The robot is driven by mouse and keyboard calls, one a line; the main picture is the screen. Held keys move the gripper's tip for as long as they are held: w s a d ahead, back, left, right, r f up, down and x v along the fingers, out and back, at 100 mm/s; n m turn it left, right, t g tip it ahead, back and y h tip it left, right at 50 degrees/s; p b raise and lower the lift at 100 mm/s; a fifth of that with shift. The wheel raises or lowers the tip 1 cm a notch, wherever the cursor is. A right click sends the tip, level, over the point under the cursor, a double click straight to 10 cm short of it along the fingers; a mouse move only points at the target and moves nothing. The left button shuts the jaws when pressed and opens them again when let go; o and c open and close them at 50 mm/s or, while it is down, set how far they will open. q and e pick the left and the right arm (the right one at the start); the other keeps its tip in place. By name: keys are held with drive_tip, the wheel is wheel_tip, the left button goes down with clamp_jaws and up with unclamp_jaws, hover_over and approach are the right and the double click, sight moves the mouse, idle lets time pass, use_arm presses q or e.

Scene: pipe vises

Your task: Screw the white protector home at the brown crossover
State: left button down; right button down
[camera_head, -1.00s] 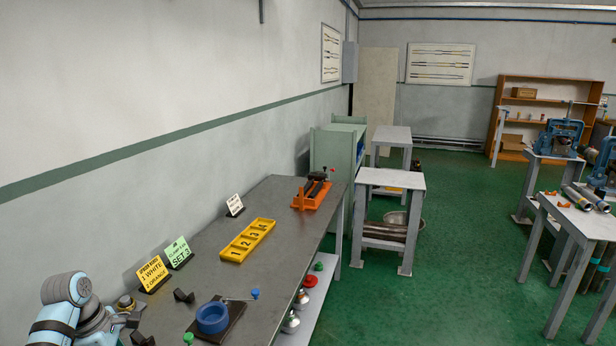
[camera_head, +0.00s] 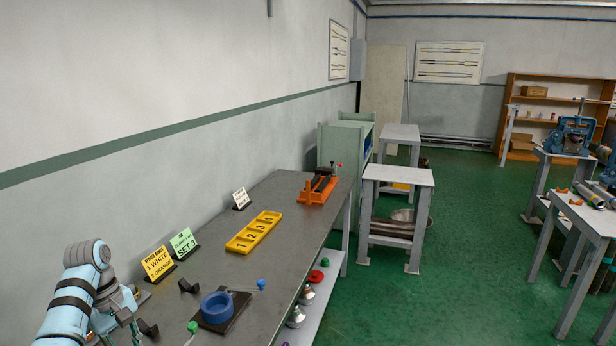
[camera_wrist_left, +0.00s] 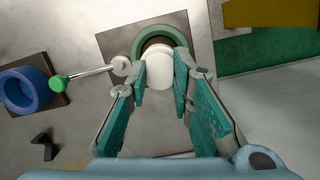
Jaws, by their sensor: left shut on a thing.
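My left gripper (camera_wrist_left: 160,72) is shut on a short white cylindrical piece, the white protector (camera_wrist_left: 158,68). In the left wrist view the protector sits at the near edge of a green ring (camera_wrist_left: 138,40) with a dark opening, on a dark plate. I cannot tell whether it touches the ring. In the head view my left arm reaches in at the lower left, with its gripper (camera_head: 128,312) low over the bench; the protector cannot be made out there. I cannot make out the brown crossover in either view. My right gripper is out of view.
A blue ring (camera_head: 217,306) stands on a dark plate on the bench (camera_head: 290,235). A green-ended rod (camera_wrist_left: 90,76) lies beside the green ring. A yellow numbered tray (camera_head: 253,232), sign cards (camera_head: 158,263) and an orange-based holder (camera_head: 318,188) stand farther back.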

use_arm(q)
drive_tip(key=shift+m, duration=1.2)
drive_tip(key=c, duration=1.5)
unclamp_jaws()
